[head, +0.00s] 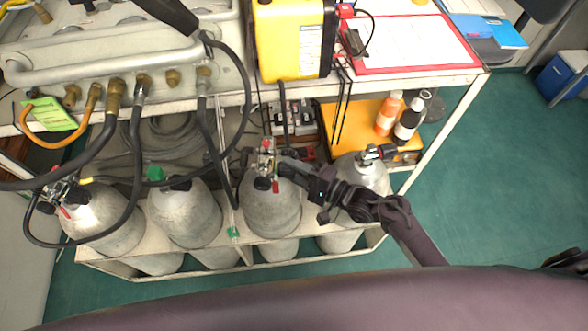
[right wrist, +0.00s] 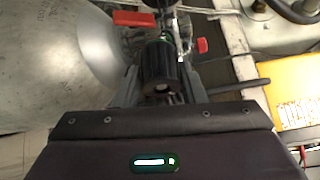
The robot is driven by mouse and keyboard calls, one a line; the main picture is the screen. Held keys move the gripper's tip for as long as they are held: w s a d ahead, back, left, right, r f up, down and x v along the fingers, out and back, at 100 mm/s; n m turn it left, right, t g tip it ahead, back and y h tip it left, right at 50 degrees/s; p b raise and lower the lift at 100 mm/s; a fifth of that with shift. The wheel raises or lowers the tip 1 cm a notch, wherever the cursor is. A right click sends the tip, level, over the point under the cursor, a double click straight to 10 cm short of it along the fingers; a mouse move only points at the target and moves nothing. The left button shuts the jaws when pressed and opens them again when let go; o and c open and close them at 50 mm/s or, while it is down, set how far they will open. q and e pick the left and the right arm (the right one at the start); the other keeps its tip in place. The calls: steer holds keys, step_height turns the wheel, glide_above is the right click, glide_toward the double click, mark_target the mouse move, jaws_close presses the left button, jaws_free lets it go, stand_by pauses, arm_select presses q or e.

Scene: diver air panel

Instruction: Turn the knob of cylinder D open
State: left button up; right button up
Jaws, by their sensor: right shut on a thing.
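Several grey cylinders stand in a row in the rack, and I cannot read any letter that shows which is D. My right gripper (head: 287,168) reaches in from the right to the valve (head: 264,158) of the third cylinder from the left (head: 270,208). In the right wrist view its fingers are on both sides of a black ribbed knob (right wrist: 160,62), shut on it. The grey cylinder body (right wrist: 60,60) fills the left of that view. The rightmost cylinder (head: 362,176) is partly hidden behind my right arm. My left gripper is not in view.
Black hoses (head: 135,150) hang from the panel (head: 120,60) over the left cylinders. A green cap (head: 155,174) sits on the second cylinder. A yellow case (head: 293,40) stands on the trolley top, and bottles (head: 388,113) stand on the shelf below.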

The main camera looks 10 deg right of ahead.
steer(key=o, duration=1)
steer(key=shift+s, duration=0.1)
steer(key=v, duration=0.7)
steer(key=shift+s+d, duration=0.15)
steer(key=shift+d, duration=0.2)
